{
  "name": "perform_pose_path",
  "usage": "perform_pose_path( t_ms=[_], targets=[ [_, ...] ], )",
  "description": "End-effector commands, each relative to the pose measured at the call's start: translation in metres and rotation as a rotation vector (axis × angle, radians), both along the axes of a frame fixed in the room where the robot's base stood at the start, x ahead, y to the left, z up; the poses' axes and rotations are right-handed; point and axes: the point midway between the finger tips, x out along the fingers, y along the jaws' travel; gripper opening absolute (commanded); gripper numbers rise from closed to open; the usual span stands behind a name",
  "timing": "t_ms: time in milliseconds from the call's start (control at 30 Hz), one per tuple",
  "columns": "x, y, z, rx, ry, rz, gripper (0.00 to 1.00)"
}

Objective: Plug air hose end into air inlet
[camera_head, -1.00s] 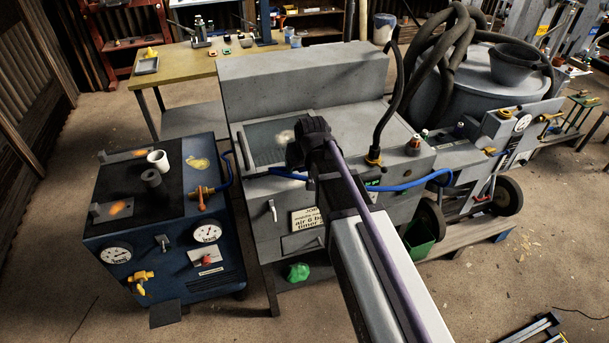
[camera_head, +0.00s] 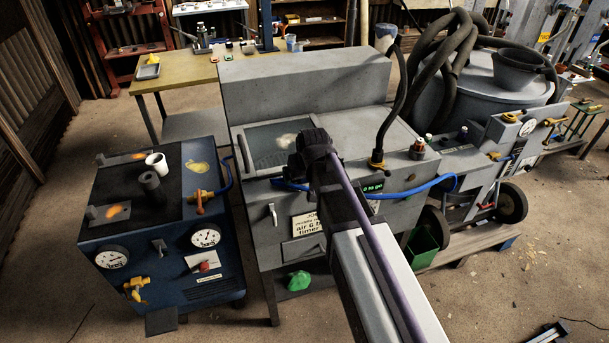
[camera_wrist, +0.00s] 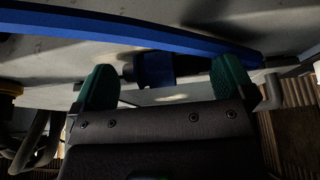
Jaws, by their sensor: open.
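A blue air hose (camera_head: 418,189) runs across the front of the grey cabinet, passing behind my arm. In the wrist view the hose (camera_wrist: 130,28) crosses the top of the picture. My gripper (camera_wrist: 163,82) is open, with its two green fingertips apart. A blue fitting (camera_wrist: 155,68) with a dark piece at its left shows between the fingertips; I cannot tell whether they touch it, or whether it is the hose end. In the head view my dark wrist hides the fingers. I cannot pick out the air inlet with certainty.
The grey cabinet (camera_head: 345,62) stands in front of me. A black upright hose (camera_head: 385,125) rises right of my arm. A green bag (camera_head: 299,281) lies below.

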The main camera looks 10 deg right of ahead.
Motion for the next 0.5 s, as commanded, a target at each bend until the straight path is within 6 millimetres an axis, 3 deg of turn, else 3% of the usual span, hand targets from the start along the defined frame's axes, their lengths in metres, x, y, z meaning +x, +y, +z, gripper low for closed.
perform_pose_path(
  t_ms=[167,400,500],
  targets=[
    [-0.008,0.0,0.024,0.0,0.0,0.0,1.0],
    [-0.029,0.001,0.083,0.0,0.0,0.0,1.0],
    [-0.037,0.0,0.099,0.0,0.0,0.0,1.0]
  ],
)
